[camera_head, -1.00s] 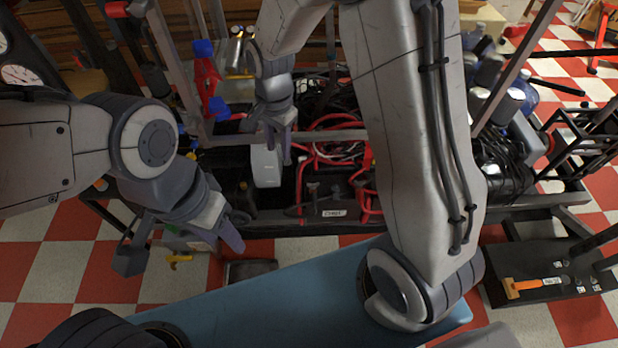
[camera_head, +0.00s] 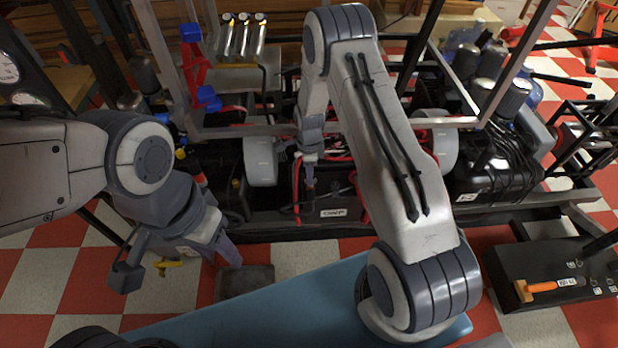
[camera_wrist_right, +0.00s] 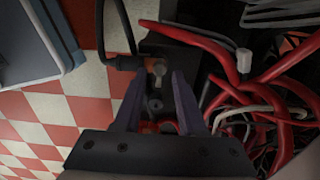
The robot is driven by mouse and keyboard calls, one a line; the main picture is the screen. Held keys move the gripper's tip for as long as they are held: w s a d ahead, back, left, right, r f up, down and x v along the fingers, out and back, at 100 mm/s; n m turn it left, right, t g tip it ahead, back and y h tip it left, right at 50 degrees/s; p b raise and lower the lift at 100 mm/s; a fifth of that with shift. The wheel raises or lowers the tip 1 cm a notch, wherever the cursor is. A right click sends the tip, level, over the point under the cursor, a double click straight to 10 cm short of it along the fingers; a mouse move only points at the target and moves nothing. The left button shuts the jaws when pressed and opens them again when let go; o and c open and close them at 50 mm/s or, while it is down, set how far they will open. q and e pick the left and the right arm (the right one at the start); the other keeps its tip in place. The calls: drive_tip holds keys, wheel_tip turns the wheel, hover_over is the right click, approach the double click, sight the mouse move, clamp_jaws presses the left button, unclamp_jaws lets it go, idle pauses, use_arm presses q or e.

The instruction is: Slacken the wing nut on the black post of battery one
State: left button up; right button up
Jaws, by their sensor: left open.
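A black battery (camera_head: 270,222) with a white label sits low in the frame in the head view; I cannot read which battery it is. My right gripper (camera_head: 309,186) points down over its top. In the right wrist view my right gripper (camera_wrist_right: 158,102) has its two fingers apart, with a small grey post-like fitting (camera_wrist_right: 155,105) showing between them; contact is not visible. A metal terminal fitting (camera_wrist_right: 158,68), with a black cable beside it, lies just beyond. I cannot make out the wing nut clearly. My left gripper (camera_head: 178,262) is open and empty at the lower left.
Red cables (camera_wrist_right: 228,75) crowd the right side of the right wrist view. Grey frame bars cross in front of the battery area. A blue panel (camera_head: 270,305) lies at the front.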

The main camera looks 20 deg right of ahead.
drive_tip(key=shift+f, duration=0.85)
clamp_jaws()
